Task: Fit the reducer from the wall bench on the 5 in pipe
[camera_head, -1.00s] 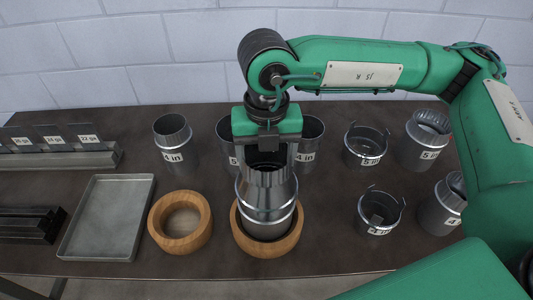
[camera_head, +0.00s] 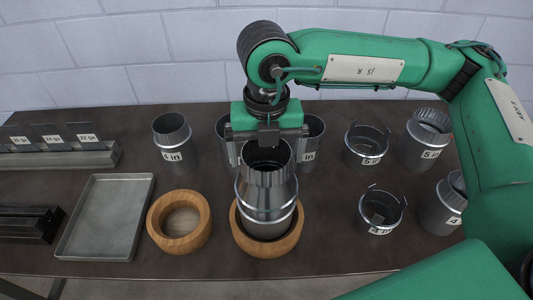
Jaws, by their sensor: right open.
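The reducer (camera_head: 265,192), a shiny metal piece with a crimped narrow collar on top and a flared lower part, stands upright at the centre. Below it a metal cylinder (camera_head: 266,229) sits inside a round wooden ring (camera_head: 239,240); I take it for the 5 in pipe, but its label is not visible. Whether the reducer is fully seated on it I cannot tell. My right gripper (camera_head: 267,133) is open and empty just above and behind the collar, its jaws spread wider than the collar. My left gripper is not in view.
An empty wooden ring (camera_head: 154,231) and a grey tray (camera_head: 62,245) lie to the left. A 4 in pipe (camera_head: 172,133) and partly hidden pipes stand behind.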

